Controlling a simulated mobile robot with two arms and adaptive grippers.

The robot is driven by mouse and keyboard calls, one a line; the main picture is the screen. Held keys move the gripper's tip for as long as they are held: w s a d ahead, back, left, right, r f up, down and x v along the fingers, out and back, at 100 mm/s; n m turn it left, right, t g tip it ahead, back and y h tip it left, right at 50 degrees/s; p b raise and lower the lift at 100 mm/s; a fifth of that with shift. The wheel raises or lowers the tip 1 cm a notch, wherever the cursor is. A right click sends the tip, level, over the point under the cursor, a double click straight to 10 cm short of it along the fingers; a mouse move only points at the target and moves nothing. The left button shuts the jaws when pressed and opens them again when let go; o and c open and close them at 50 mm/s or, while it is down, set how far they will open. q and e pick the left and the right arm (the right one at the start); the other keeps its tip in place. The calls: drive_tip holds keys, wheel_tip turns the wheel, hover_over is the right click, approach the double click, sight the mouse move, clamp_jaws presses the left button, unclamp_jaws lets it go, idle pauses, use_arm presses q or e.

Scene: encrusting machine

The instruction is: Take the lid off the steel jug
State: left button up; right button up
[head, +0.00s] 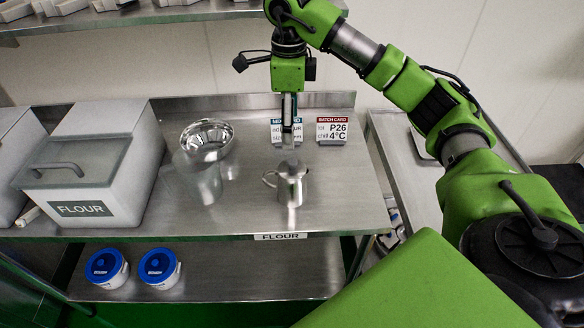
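The steel jug (291,190) stands upright on the steel table, with its handle on the left side. Its top (291,168) looks covered by a lid, partly blurred below the gripper. My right gripper (291,146) points straight down above the jug's top, seen nearly edge-on. I cannot tell whether its fingers touch the lid, or whether they are open or shut. My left gripper is not in view.
A steel bowl (207,137) and a grey flour bin (99,165) stand to the left on the table (335,205). Batch cards (332,131) stand behind the jug. Blue-lidded tubs (158,268) sit on the lower shelf. Table right of the jug is clear.

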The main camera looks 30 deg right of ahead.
drive_tip(key=p, duration=0.2)
hover_over(292, 161)
drive_tip(key=f, duration=0.6)
drive_tip(key=shift+w+a+f, duration=0.15)
drive_tip(key=shift+w+f, duration=0.05)
drive_tip(key=shift+f, duration=0.2)
drive_tip(key=shift+s+f, duration=0.1)
drive_tip(key=shift+f, duration=0.35)
wheel_tip(292, 161, down, 4)
drive_tip(key=shift+s+f+p, duration=0.1)
drive_tip(key=shift+s+p, duration=0.05)
drive_tip(key=shift+p, duration=1.05)
drive_tip(key=shift+f, duration=0.2)
drive_tip(key=c, duration=1)
